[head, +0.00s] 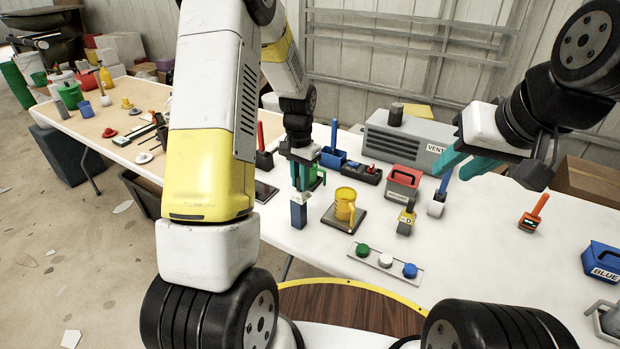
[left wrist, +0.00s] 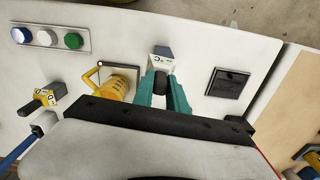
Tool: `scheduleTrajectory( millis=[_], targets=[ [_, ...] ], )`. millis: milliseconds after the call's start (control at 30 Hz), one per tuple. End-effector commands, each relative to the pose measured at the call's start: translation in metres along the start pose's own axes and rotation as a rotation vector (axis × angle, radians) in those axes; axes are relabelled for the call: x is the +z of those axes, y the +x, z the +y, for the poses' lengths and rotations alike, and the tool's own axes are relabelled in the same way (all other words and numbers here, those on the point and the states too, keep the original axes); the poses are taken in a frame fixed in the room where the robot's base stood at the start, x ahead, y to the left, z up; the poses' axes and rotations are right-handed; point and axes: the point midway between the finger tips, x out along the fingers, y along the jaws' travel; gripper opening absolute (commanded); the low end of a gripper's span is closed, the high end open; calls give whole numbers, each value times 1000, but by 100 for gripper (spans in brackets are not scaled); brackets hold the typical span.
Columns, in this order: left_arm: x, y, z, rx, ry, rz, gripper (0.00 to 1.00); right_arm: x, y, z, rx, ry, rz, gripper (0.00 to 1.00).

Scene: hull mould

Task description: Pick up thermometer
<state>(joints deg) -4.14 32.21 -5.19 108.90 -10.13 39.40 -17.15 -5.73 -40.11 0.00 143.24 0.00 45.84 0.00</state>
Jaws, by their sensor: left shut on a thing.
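My left gripper (head: 301,178) has teal fingers pointing down, closed around the dark grip of a small upright instrument, which I take to be the thermometer (head: 299,212). It has a pale marked face and a blue-grey lower body. In the left wrist view the thermometer (left wrist: 161,53) shows its pale face beyond the fingertips of my left gripper (left wrist: 164,88), its dark part between them. I cannot tell whether its base touches the table. My right gripper (head: 462,165) is at the right above the table, its teal fingers apart and empty.
A yellow mug (head: 345,204) on a dark square pad stands just right of the thermometer. A panel with green, white and blue buttons (head: 386,262) lies nearer.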

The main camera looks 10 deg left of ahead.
Motion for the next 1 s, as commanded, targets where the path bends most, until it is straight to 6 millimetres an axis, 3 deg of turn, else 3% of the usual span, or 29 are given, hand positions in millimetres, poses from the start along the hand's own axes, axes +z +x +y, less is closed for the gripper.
scheduleTrajectory(
  millis=[467, 667, 1000],
  targets=[
    [-1, -12, 0, -1, 0, 2, 0, 0, 0, 0, 0, 0, 0, 32],
    [-1, -41, 0, -1, -1, 4, 0, 0, 0, 0, 0, 0, 0, 32],
    [-1, -108, 0, -1, 0, 5, 0, 0, 0, 0, 0, 0, 0, 32]
  ],
)
